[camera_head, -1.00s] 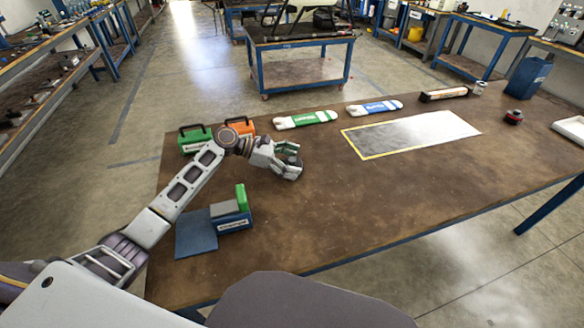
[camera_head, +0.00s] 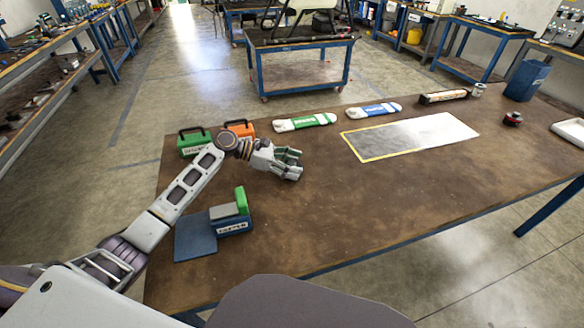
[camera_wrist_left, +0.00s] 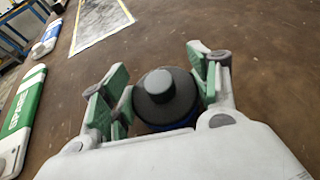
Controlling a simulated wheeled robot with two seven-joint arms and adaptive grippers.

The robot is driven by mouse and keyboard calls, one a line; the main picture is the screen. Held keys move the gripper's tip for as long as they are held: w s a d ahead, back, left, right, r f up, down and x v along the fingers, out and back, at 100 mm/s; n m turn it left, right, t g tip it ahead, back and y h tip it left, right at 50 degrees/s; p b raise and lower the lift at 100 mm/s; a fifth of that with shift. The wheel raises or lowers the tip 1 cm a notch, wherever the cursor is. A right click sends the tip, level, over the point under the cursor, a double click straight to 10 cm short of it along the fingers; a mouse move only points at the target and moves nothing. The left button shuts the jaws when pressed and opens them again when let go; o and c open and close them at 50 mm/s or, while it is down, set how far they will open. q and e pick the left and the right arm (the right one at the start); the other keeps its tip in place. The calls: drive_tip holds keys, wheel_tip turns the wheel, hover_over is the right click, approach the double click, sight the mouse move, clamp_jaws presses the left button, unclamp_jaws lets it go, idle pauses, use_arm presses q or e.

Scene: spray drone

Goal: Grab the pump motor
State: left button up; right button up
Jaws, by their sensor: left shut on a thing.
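The pump motor (camera_wrist_left: 164,97), a dark round body with a raised cap and a bit of blue low down, sits between the fingers in the left wrist view. My left gripper (camera_head: 290,164) is low over the left part of the brown workbench (camera_head: 330,215). In the wrist view its green-padded fingers (camera_wrist_left: 158,68) stand on either side of the motor and are shut on it. The motor's lower part is hidden by the gripper's body, and I cannot make the motor out in the head view. My right gripper is not in view.
A green case (camera_head: 194,141) and an orange case (camera_head: 241,130) stand behind my left wrist. A grey-green device (camera_head: 232,214) on a blue mat (camera_head: 194,237) is in front. Green (camera_head: 304,122) and blue (camera_head: 374,110) packs and a yellow-edged plate (camera_head: 410,137) lie beyond. The bench's right front is clear.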

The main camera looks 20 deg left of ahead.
sight(293, 162)
use_arm(q)
drive_tip(key=shift+r, duration=0.35)
drive_tip(key=shift+r+p, duration=0.35)
drive_tip(key=shift+r, duration=1.2)
drive_tip(key=s+a, duration=0.1)
drive_tip(key=a, duration=0.4)
drive_tip(key=s+a+p, duration=0.1)
drive_tip(key=s+a, duration=0.1)
drive_tip(key=a, duration=0.3)
drive_tip(key=s+a, duration=0.2)
drive_tip(key=a, duration=0.4)
drive_tip(key=shift+f+p, duration=0.1)
drive_tip(key=shift+p, duration=0.2)
drive_tip(key=shift+s+a, duration=0.25)
drive_tip(key=shift+a, duration=0.3)
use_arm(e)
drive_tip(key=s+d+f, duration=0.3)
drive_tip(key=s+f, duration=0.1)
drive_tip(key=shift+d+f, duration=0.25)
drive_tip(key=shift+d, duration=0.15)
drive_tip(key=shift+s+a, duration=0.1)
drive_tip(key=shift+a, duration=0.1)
